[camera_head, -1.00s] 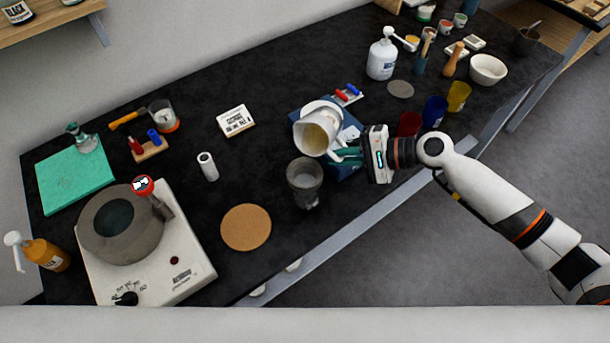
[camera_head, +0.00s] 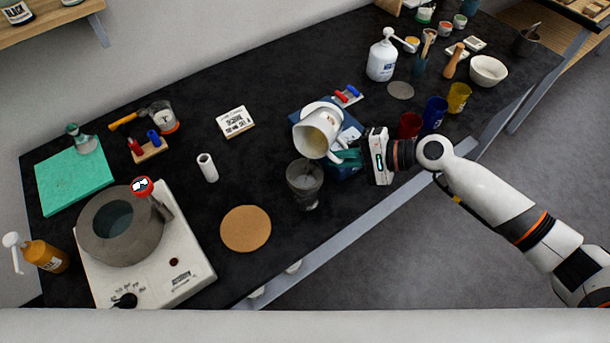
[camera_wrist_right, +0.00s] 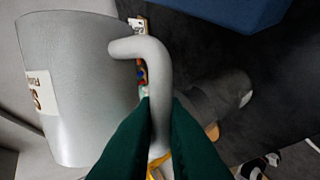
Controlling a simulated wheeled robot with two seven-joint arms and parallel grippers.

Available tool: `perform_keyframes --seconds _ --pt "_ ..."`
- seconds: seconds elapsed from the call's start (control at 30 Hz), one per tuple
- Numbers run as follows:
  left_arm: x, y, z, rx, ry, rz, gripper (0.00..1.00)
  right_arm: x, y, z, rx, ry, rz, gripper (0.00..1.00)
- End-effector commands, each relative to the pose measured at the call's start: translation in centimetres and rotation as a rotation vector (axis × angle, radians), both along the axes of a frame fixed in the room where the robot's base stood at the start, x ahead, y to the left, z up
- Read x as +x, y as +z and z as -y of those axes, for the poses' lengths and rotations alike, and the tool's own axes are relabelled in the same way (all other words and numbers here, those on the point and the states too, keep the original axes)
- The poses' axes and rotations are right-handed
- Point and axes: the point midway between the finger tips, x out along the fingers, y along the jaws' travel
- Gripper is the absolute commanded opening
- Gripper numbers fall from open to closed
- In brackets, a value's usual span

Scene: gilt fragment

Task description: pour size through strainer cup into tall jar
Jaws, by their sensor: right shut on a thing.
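My right gripper (camera_head: 348,157), with green fingers, is shut on the handle of a grey-white jug (camera_head: 318,127). The jug is tilted, its mouth facing down and left, just above and beside the tall jar (camera_head: 303,186). In the right wrist view the jug (camera_wrist_right: 75,95), with a pale label, fills the left side, and its handle is between the fingers (camera_wrist_right: 160,110). The tall jar is dark, see-through and upright; something greyish shows at its top, but I cannot make out a separate strainer cup. I cannot tell whether liquid is flowing. My left gripper is not in view.
A blue block (camera_head: 345,170) is behind the jug and fingers. A cork mat (camera_head: 246,228) lies left of the jar, and a hotplate (camera_head: 190,255) with a grey pot (camera_head: 122,247) is further left. Red (camera_head: 409,125), blue (camera_head: 434,113) and yellow cups (camera_head: 458,97) stand to the right.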

Motion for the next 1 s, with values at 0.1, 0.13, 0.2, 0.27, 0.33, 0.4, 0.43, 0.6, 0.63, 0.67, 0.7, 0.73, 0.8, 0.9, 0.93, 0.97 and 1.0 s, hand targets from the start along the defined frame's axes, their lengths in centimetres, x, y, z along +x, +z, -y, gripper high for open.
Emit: perform_keyframes --seconds 0.1,0.13,0.2,0.27,0.33,0.4,0.43,0.6,0.63,0.67,0.7,0.73,0.8,0.9,0.93,0.97,1.0 --pt "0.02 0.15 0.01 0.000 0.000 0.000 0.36 0.00 0.13 -0.05 -0.001 0.000 0.008 0.00" --pt "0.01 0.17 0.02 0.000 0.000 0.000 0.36 -0.01 0.14 -0.06 -0.002 -0.001 0.009 0.00" --pt "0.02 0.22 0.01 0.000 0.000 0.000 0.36 -0.01 0.16 -0.07 -0.003 0.000 0.014 0.00" --pt "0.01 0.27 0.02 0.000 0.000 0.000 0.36 -0.04 0.17 -0.08 -0.005 0.000 0.017 0.00" --pt "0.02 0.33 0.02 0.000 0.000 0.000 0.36 -0.06 0.18 -0.09 -0.007 0.000 0.022 0.00" --pt "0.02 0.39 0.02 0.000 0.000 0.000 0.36 -0.08 0.19 -0.09 -0.009 -0.001 0.027 0.00" --pt "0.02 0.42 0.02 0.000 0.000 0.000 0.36 -0.09 0.20 -0.10 -0.010 -0.001 0.029 0.00" --pt "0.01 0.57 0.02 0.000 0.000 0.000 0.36 -0.04 0.25 -0.10 -0.015 -0.001 0.042 0.00" --pt "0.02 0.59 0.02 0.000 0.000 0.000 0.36 -0.10 0.24 -0.12 -0.016 0.000 0.044 0.00" --pt "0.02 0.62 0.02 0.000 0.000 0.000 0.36 -0.06 0.25 -0.12 -0.016 0.000 0.046 0.00" --pt "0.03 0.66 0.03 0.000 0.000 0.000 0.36 -0.03 0.26 -0.12 -0.017 -0.001 0.048 0.00" --pt "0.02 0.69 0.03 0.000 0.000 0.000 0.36 -0.07 0.27 -0.12 -0.018 0.000 0.050 0.00" --pt "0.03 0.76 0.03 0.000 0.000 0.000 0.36 -0.04 0.29 -0.12 -0.020 -0.001 0.055 0.00" --pt "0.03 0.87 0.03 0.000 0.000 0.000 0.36 -0.07 0.31 -0.13 -0.023 -0.001 0.063 0.00" --pt "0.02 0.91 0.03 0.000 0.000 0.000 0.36 -0.10 0.32 -0.14 -0.025 -0.001 0.065 0.00" --pt "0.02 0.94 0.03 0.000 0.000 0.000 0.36 -0.10 0.32 -0.14 -0.026 -0.001 0.067 0.00" --pt "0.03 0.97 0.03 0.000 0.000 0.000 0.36 -0.10 0.32 -0.14 -0.027 -0.001 0.070 0.00"
